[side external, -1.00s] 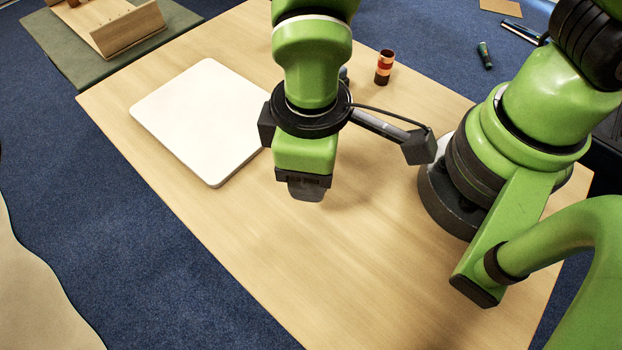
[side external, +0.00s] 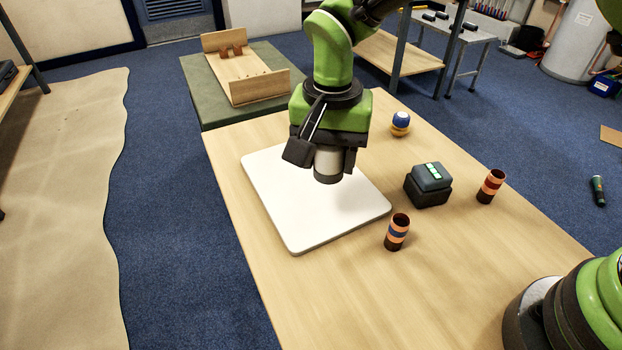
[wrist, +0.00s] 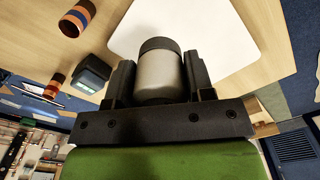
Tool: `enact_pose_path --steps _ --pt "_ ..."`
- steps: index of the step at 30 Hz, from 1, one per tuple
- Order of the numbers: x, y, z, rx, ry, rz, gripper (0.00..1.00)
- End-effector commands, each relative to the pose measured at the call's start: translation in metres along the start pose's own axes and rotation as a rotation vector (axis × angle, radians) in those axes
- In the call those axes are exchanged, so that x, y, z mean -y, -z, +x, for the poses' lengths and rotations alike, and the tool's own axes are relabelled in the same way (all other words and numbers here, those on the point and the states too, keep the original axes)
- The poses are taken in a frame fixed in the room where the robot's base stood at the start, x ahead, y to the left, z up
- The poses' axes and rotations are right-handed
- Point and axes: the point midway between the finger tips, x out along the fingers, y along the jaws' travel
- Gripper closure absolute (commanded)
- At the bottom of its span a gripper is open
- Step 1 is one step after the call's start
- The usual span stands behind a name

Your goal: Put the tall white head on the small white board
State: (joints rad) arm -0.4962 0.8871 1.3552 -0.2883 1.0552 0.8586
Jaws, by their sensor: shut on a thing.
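The tall white head (side external: 328,161) is a pale cylinder with a dark band at its lower end. My gripper (side external: 328,152) is shut on it and holds it upright over the small white board (side external: 290,228). In the wrist view the head (wrist: 159,75) sits between the two dark fingers of my gripper (wrist: 159,85), with the board (wrist: 215,30) beyond it. The board is a flat white square with rounded corners on the wooden table. I cannot tell for sure whether the head's dark end touches the board or hangs just above it.
Right of the board stand a striped copper tube (side external: 397,232), a dark block with a green-marked top (side external: 429,184), another striped tube (side external: 491,186) and a blue-and-orange ball-like piece (side external: 401,123). A wooden rack (side external: 245,78) is on a green mat behind.

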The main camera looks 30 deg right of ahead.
Motion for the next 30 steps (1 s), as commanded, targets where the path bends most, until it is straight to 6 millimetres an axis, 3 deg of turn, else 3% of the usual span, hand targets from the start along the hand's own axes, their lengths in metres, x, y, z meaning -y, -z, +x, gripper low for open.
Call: enact_pose_path --steps 3,8,15,25,30 --pt "0.004 0.02 -0.002 0.0 0.004 0.147 0.77" --pt "0.005 0.03 0.003 0.002 0.002 0.232 0.77" --pt "0.005 0.03 0.047 0.004 0.0 0.239 0.77" --pt "0.006 0.03 0.088 0.004 0.002 0.237 0.77" --pt "0.006 0.03 0.096 0.002 0.006 0.237 0.77"
